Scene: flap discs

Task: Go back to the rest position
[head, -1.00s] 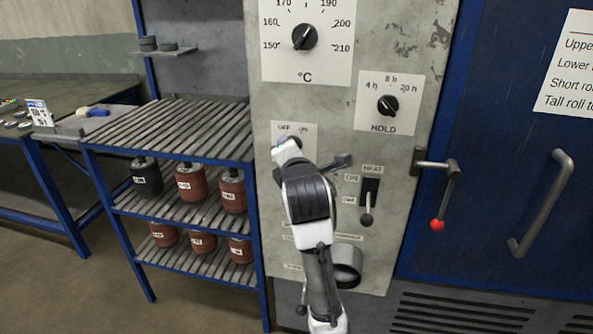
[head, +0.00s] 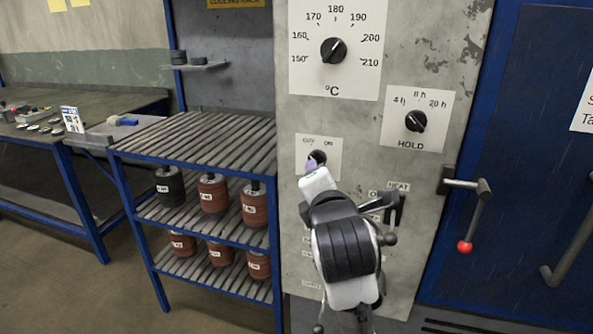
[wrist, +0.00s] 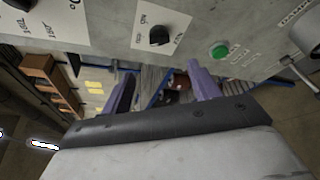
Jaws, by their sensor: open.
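My gripper shows in the wrist view (wrist: 160,90) as two purple fingers set wide apart with nothing between them. In the head view my white and black arm reaches up in front of the grey control panel (head: 300,250). The gripper end is near the OFF/ON knob (head: 317,157), and the arm hides part of the panel behind it. In the head view the fingers are mostly hidden. In the wrist view a black knob (wrist: 159,36) and a green button (wrist: 219,50) lie beyond the fingers.
A temperature dial (head: 333,50) and HOLD dial (head: 415,121) are on the panel. A red-tipped lever (head: 465,246) sits by the blue door (head: 520,150) at right. A slatted rack (head: 195,140) with several rolls stands left, beside a workbench (head: 60,122). Floor at lower left is clear.

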